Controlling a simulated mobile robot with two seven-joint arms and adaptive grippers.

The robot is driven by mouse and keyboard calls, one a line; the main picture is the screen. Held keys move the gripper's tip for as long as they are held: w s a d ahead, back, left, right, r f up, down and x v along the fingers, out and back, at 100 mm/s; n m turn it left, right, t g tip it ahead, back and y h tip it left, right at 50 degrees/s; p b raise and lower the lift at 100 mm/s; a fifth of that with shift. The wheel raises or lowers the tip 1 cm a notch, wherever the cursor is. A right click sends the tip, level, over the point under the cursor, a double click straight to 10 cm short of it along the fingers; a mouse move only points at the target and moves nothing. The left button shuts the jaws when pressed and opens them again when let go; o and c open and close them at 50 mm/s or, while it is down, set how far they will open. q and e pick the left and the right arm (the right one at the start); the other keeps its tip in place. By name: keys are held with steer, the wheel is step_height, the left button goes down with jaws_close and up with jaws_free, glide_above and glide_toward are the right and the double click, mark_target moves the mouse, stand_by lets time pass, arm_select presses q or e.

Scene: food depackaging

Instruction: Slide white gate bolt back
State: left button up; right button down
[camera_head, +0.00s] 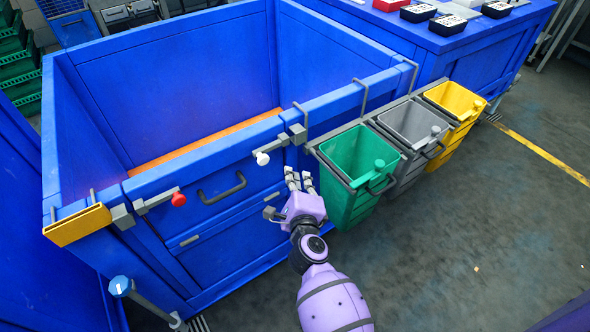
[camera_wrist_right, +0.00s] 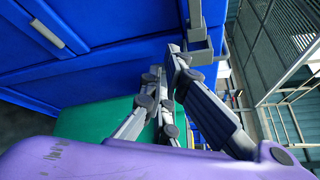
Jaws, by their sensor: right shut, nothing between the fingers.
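The white gate bolt (camera_head: 262,158) has a white knob on a grey rod. It sits on the front wall of the blue crate-like enclosure (camera_head: 205,155), near a grey catch (camera_head: 298,134). My right gripper (camera_head: 299,178) is just below and to the right of the white knob, apart from it, with its fingers together and empty. In the right wrist view its fingers (camera_wrist_right: 166,70) point up at the blue wall, close to a grey bracket (camera_wrist_right: 200,55). I cannot make out the white knob there. My left gripper is out of view.
A red-knobbed bolt (camera_head: 179,199) and a grey handle (camera_head: 222,188) are on the same front wall. Green (camera_head: 364,150), grey (camera_head: 412,125) and yellow (camera_head: 455,100) bins hang to the right of my gripper. The floor in front is clear.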

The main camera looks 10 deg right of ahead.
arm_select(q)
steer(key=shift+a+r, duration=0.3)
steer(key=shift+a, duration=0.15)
arm_select(e)
steer(key=v, duration=0.8)
steer(key=shift+a+r, duration=0.25)
steer(key=shift+a, duration=0.05)
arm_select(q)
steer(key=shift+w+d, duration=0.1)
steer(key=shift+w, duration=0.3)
arm_select(e)
steer(key=shift+w, duration=0.1)
